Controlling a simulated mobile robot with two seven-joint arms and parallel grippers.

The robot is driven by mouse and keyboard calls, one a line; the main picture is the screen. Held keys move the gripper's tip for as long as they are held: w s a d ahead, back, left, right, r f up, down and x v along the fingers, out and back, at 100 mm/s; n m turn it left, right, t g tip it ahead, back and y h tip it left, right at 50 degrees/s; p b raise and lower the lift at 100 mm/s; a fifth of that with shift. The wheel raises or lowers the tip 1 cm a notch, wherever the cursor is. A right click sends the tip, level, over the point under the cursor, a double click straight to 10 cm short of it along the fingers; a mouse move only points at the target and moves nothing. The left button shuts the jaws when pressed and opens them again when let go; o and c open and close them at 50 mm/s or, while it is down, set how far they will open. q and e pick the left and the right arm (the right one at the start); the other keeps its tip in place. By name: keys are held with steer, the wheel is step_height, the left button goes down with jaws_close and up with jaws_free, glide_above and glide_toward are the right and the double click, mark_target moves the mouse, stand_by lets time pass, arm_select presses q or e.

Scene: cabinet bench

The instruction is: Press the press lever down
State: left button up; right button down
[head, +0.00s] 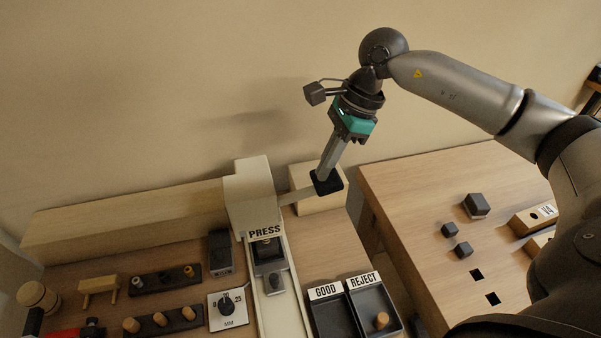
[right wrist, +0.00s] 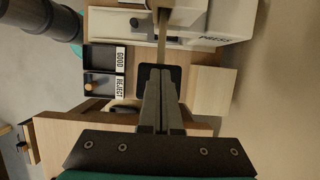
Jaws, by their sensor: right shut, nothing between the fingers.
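The press (head: 251,196) is a pale block marked PRESS; it also shows in the right wrist view (right wrist: 222,25). Its lever (head: 297,194) is a flat metal bar that sticks out to the right and ends in a black pad (head: 328,187). In the right wrist view the bar (right wrist: 162,45) runs to the black pad (right wrist: 174,74). My right gripper (head: 325,173) is shut and empty, pointing down with its fingertips at the pad. I cannot tell whether they touch it. The fingers hide part of the pad.
A pale block (head: 318,203) stands behind and below the pad. GOOD (head: 328,312) and REJECT (head: 372,302) trays lie in front; REJECT holds a wooden peg (head: 382,320). Left are a dial (head: 227,305) and peg racks. A second table (head: 420,200) stands right, past a gap.

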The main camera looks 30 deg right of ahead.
mark_target(331, 176)
steer(key=shift+s+d+f+b, duration=0.1)
steer(key=shift+d+f+b, duration=0.05)
steer(key=shift+f+b, duration=0.45)
steer(key=shift+d+f+b, duration=0.15)
steer(key=shift+f+b, duration=0.3)
steer(key=shift+f, duration=0.1)
steer(key=shift+s+f+b, duration=0.1)
steer(key=shift+f+b, duration=0.5)
steer(key=shift+f, duration=0.15)
step_height(331, 176, up, 11)
steer(key=a+p, duration=0.2)
steer(key=p, duration=0.5)
steer(key=shift+w+p, duration=0.4)
steer(key=shift+f, duration=0.15)
steer(key=shift+a, duration=0.1)
